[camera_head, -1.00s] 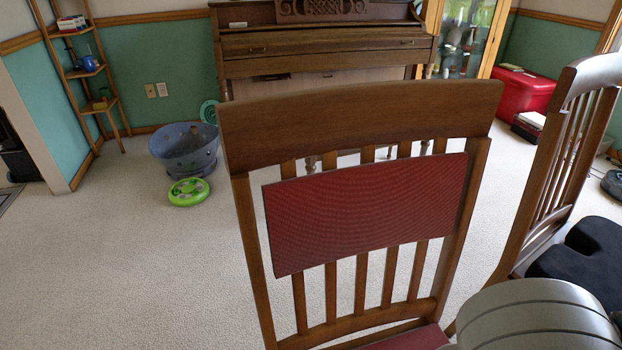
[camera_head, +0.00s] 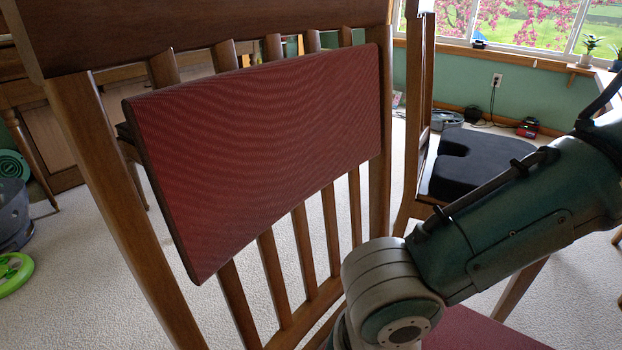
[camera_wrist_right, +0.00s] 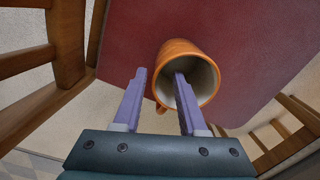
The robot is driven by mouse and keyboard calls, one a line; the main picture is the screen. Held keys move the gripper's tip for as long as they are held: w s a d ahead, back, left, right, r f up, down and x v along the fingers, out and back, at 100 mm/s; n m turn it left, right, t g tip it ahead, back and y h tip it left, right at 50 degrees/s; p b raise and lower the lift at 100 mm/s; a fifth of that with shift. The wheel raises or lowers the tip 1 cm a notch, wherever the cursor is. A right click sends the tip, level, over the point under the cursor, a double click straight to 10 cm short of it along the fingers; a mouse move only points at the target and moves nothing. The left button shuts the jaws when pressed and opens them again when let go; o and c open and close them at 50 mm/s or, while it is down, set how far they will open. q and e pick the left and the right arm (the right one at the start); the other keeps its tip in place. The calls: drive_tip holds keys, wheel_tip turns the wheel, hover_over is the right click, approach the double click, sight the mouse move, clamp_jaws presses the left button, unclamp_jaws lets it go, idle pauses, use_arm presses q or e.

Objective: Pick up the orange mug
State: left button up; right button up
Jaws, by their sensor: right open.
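In the right wrist view, the orange mug (camera_wrist_right: 168,62) is on a red chair seat (camera_wrist_right: 125,40), its pale inside facing the camera. Its handle shows at the lower left, partly behind the fingers. My right gripper (camera_wrist_right: 161,74) is open at the mug. One purple finger is just left of the mug, and the other overlaps its opening. I cannot tell whether either finger touches it. In the head view, the mug and right gripper are hidden or out of frame; only my right arm shows. My left gripper is in neither view.
A wooden chair back with a red panel (camera_head: 270,140) fills much of the head view, close to my right arm. A second chair with a black cushion (camera_head: 480,165) stands behind. Wooden chair slats (camera_wrist_right: 68,45) are left of the gripper.

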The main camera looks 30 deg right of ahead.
drive_tip(key=f, duration=0.1)
drive_tip(key=f+b, duration=0.1)
drive_tip(key=f, duration=0.1)
drive_tip(key=f+b, duration=0.1)
drive_tip(key=shift+s+a+f, duration=0.1)
drive_tip(key=shift+a+f, duration=0.1)
drive_tip(key=shift+a, duration=0.15)
drive_tip(key=shift+c, duration=1.1)
clamp_jaws()
